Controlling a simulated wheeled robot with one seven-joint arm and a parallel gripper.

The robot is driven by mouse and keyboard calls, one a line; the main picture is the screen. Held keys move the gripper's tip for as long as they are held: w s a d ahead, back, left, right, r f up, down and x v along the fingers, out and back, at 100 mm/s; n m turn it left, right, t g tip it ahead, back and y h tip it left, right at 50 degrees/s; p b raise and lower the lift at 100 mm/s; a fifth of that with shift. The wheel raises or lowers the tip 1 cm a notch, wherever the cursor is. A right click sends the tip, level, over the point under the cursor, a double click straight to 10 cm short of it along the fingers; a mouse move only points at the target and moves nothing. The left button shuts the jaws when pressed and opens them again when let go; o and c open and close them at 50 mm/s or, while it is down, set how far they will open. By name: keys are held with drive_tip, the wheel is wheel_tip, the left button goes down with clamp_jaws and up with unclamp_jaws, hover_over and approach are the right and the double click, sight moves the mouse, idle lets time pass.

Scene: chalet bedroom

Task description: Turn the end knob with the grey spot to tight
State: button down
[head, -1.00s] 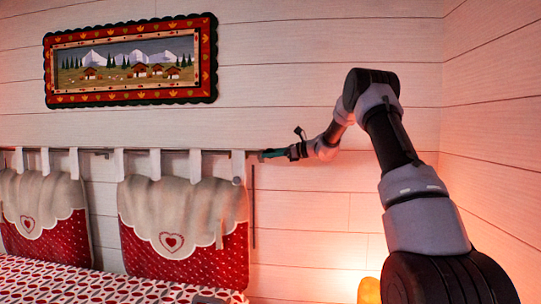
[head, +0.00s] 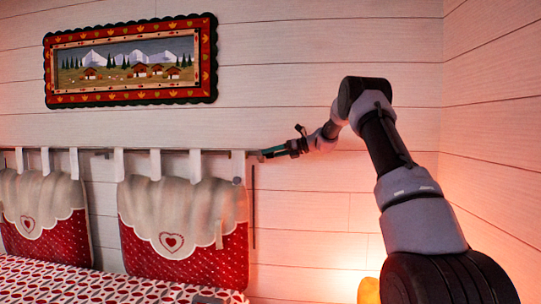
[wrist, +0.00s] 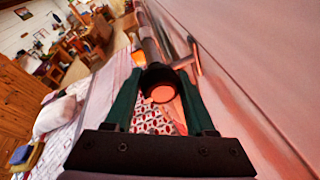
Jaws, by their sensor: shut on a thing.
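The end knob (wrist: 153,77) is a dark round cap on the near end of a rod in the wrist view. Its end face shows a pinkish disc; I cannot make out a distinct grey spot. My gripper (wrist: 160,76) has its two green fingers on either side of the knob and is shut on it. In the head view my gripper (head: 262,155) meets the right end of the wall rod (head: 244,153), and its fingertips hide much of the knob there.
Red and cream cushions (head: 205,252) hang from the rod by white loops above the patterned bed (head: 100,285). A framed picture (head: 130,32) hangs above. The white wall (wrist: 235,65) lies close beside my gripper in the wrist view.

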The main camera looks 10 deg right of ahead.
idle(0.4)
drive_tip(key=shift+c, duration=1.2)
unclamp_jaws()
drive_tip(key=shift+d, duration=0.1)
drive_tip(key=v, duration=1)
drive_tip(key=shift+d, duration=0.35)
drive_tip(key=shift+r, duration=0.1)
